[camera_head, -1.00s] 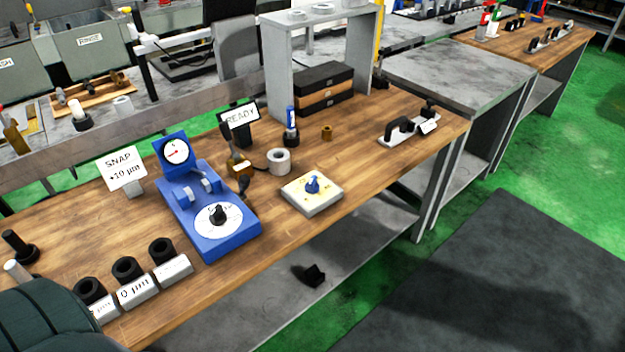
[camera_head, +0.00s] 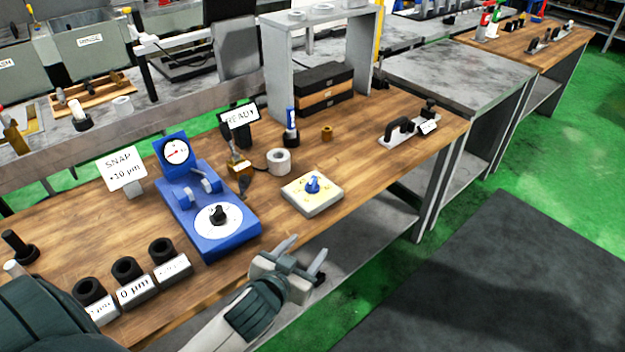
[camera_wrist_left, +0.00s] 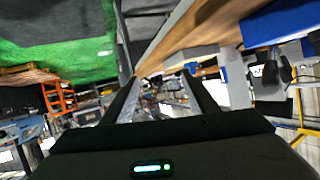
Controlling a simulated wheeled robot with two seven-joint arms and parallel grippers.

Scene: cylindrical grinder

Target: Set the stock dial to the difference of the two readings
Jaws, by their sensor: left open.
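A blue gauge fixture (camera_head: 233,238) stands on the bench. Its upright gauge (camera_head: 177,151) has a red needle, and its lower white dial (camera_head: 220,218) has a black knob. Right of it is a cream box (camera_head: 318,205) with a blue knob (camera_head: 313,184). I cannot tell which one is the stock dial. A card (camera_head: 122,171) reads "SNAP" and about +10 µm; the gauge marks are too small to read. My left gripper (camera_head: 305,249) is open and empty at the bench's front edge, below the cream box and touching neither dial. Its fingers show in the left wrist view (camera_wrist_left: 163,90).
Black rings on labelled blocks, one marked 0 µm (camera_head: 135,291), stand front left. A READY sign (camera_head: 240,115), a white roll (camera_head: 279,161) and a grey shelf (camera_head: 278,75) stand behind. A black-handled tool (camera_head: 405,138) lies right. Bare wood lies right of the cream box.

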